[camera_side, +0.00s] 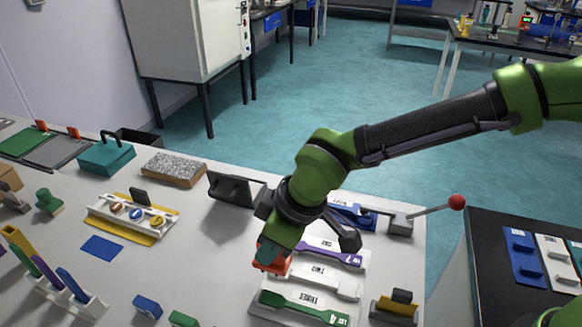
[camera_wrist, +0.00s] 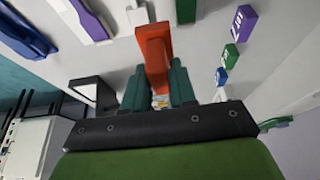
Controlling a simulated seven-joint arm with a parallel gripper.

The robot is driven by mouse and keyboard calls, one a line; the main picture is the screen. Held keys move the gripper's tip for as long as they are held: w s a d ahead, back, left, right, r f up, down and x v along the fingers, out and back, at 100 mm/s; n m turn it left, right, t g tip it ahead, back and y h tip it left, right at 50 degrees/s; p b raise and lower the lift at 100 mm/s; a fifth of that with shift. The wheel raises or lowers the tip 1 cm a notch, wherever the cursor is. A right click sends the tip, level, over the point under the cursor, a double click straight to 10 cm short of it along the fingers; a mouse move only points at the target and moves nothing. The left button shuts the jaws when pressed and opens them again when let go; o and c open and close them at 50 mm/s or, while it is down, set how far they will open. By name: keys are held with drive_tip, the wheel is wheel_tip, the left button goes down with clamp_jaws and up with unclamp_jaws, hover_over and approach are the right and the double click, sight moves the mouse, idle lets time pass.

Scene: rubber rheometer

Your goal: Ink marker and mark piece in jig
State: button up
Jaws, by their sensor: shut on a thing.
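My gripper (camera_side: 268,252) is shut on an orange-red block-like tool, likely the marker (camera_side: 272,262). In the wrist view the tool (camera_wrist: 154,48) sits between the teal fingers (camera_wrist: 157,92). It hangs over or beside the left end of a white jig tray (camera_side: 256,310); I cannot tell whether it touches. The tray has rows labelled with number words. A purple piece (camera_side: 330,252), a white piece (camera_side: 325,282) and a green piece (camera_side: 305,308) lie there. A blue piece (camera_side: 352,215) lies behind, partly hidden by my gripper.
A grey block with a red-knobbed lever (camera_side: 456,202) stands behind right. A dark stand (camera_side: 230,188) is left of my gripper. A rack with round discs (camera_side: 137,214), a blue square (camera_side: 102,248) and small blocks (camera_side: 147,306) lie left. White table between them is clear.

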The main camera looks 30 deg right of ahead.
drive_tip(key=shift+c, duration=0.5)
wheel_tip(320, 180, up, 12)
idle(0.6)
drive_tip(key=shift+w, duration=0.1)
drive_tip(key=w+d+m+t+h, duration=0.1)
drive_tip(key=w+d+m, duration=0.15)
drive_tip(key=d, duration=0.65)
drive_tip(key=w+d+m+h, duration=0.1)
drive_tip(key=w+d+m, duration=0.15)
drive_tip(key=d, duration=0.75)
drive_tip(key=s+d+f+m, duration=0.2)
drive_tip(key=d+f, duration=0.1)
drive_tip(key=d, duration=0.5)
drive_tip(key=s+d+f+m+h, duration=0.1)
drive_tip(key=d+f+m, duration=0.1)
drive_tip(key=d, duration=0.6)
drive_tip(key=shift+s+d+f, duration=0.15)
drive_tip(key=shift+s+f, duration=0.2)
drive_tip(key=shift+f, duration=0.55)
